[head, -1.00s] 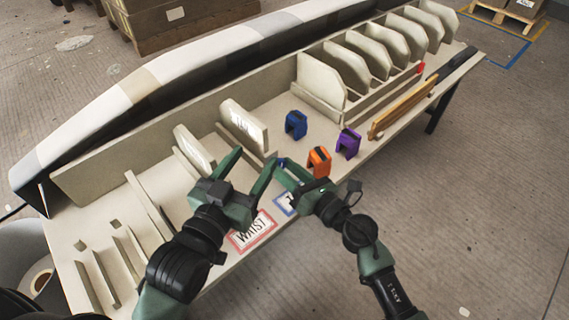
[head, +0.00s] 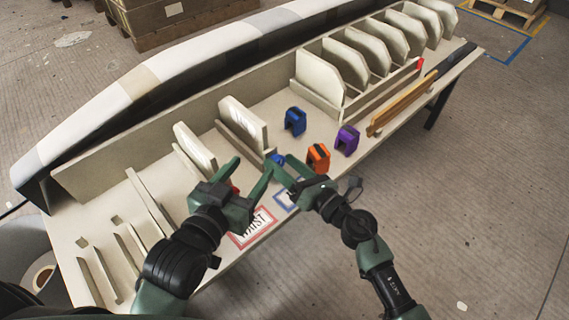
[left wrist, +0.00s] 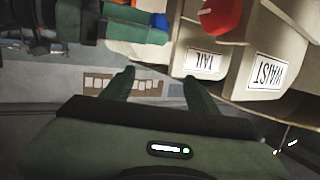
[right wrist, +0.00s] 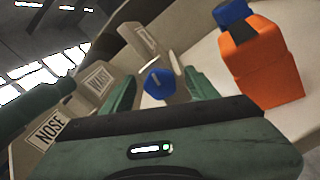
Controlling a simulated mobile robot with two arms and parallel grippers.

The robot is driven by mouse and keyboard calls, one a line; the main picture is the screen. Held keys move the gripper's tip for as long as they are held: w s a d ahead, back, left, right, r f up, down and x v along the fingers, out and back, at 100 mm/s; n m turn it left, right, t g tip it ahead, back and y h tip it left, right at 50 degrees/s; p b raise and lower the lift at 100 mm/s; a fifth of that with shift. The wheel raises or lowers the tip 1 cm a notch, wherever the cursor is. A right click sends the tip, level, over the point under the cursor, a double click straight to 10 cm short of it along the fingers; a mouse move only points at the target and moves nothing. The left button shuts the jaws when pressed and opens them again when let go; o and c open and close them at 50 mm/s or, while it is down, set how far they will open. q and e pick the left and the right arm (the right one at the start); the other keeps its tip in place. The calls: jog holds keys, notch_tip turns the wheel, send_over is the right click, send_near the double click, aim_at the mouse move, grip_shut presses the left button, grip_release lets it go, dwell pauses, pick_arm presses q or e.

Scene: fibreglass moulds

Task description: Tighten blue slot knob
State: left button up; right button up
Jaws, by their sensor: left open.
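The blue slot knob (head: 277,158) is small and sits on the mould fixture, partly hidden by my right gripper in the head view. It also shows in the right wrist view (right wrist: 155,84), between the lines of the two fingers with space on both sides. My right gripper (head: 282,162) is open, its fingertips close to the knob; I cannot tell whether they touch it. My left gripper (head: 252,168) is open and empty to the left. A red knob (left wrist: 222,15) shows at the top of the left wrist view, mostly hidden by my gripper in the head view.
An orange clamp (head: 318,158) stands close right of my right gripper, with a purple clamp (head: 347,140) and a blue clamp (head: 295,121) beyond. Upright cream ribs (head: 345,70) line the table's far end.

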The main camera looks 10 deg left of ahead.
jog(key=shift+s, duration=0.1)
jog(key=v, duration=0.6)
jog(key=shift+d, duration=0.15)
jog(key=shift+s+d, duration=0.5)
jog(key=shift+d, duration=0.05)
pick_arm(q)
jog(key=shift+s+a+f+g+y, duration=0.15)
jog(key=shift+f+g, duration=0.1)
jog(key=shift+f, duration=0.2)
jog(key=shift+s+a+f+g+y, duration=0.15)
jog(key=shift+f+g, duration=0.1)
jog(key=shift+f, duration=0.15)
jog(key=shift+d, duration=0.1)
